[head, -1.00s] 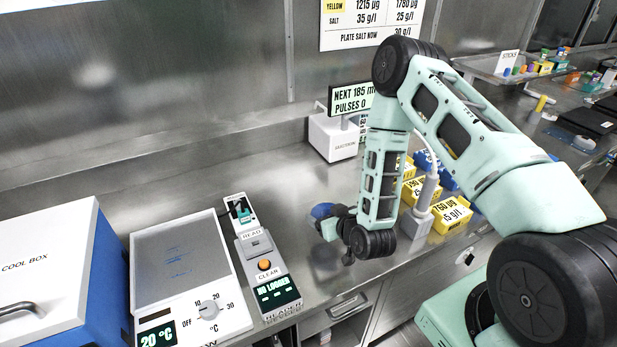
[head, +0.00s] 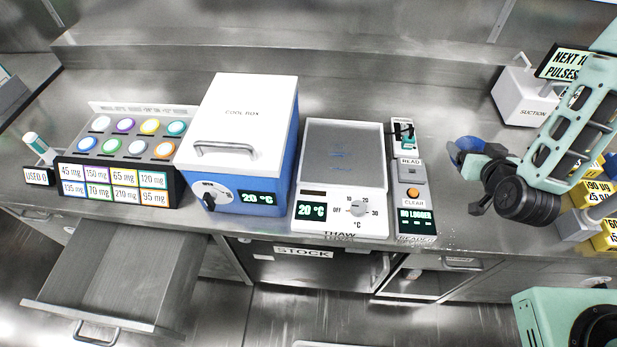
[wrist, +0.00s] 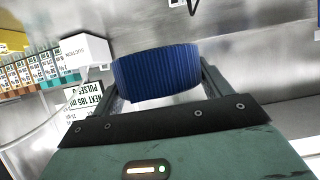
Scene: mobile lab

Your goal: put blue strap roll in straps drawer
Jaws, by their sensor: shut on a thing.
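The blue strap roll (wrist: 156,75) is held between the two fingers of my gripper (wrist: 160,85) in the wrist view. In the head view my gripper (head: 470,160) is at the right, above the counter, with the blue roll (head: 468,146) partly hidden at its tip. An open drawer (head: 125,270) sticks out below the counter at the lower left, well away from my gripper. Its inside looks empty. I see no readable label on it.
A blue and white cool box (head: 245,150), a thaw plate (head: 343,165) and a logger reader (head: 412,195) stand on the counter left of my gripper. A rack of coloured caps (head: 130,150) stands behind the drawer. A suction unit (head: 520,100) is at the right.

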